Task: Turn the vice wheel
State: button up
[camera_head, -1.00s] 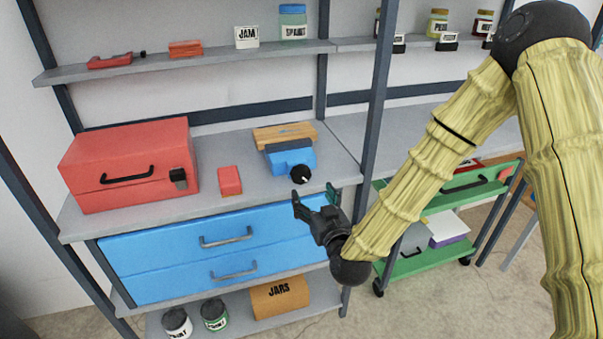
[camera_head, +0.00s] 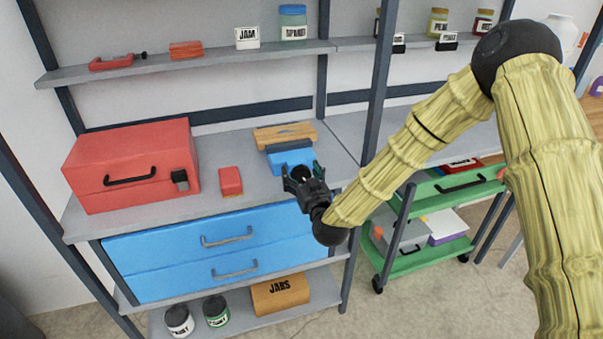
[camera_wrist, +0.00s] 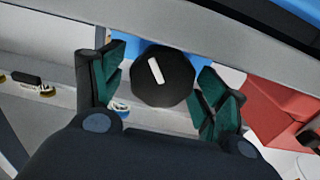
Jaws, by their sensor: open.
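The blue vice (camera_head: 291,158) sits on the grey shelf, with a wooden block (camera_head: 285,135) at its back. Its black round wheel (camera_wrist: 163,78) with a white mark shows in the wrist view, between my gripper's two green-padded fingers. In the head view the wheel is mostly hidden by my gripper (camera_head: 300,174). My gripper (camera_wrist: 163,90) is open, with one finger on each side of the wheel. A gap shows on the left side; on the right the finger lies close to the wheel, and I cannot tell if it touches.
A red toolbox (camera_head: 131,164) and a small red box (camera_head: 230,181) stand to the left on the shelf. Blue drawers (camera_head: 227,240) are below. A green cart (camera_head: 430,200) stands at the right. An upright post (camera_head: 377,95) rises right of the vice.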

jog(key=shift+c, duration=0.4)
jog(key=c, duration=0.9)
jog(key=shift+f+m+b, duration=0.1)
jog(key=shift+m+b, duration=0.3)
jog(key=shift+m, duration=0.4)
jog(key=o, duration=1)
jog(key=v, duration=1.2)
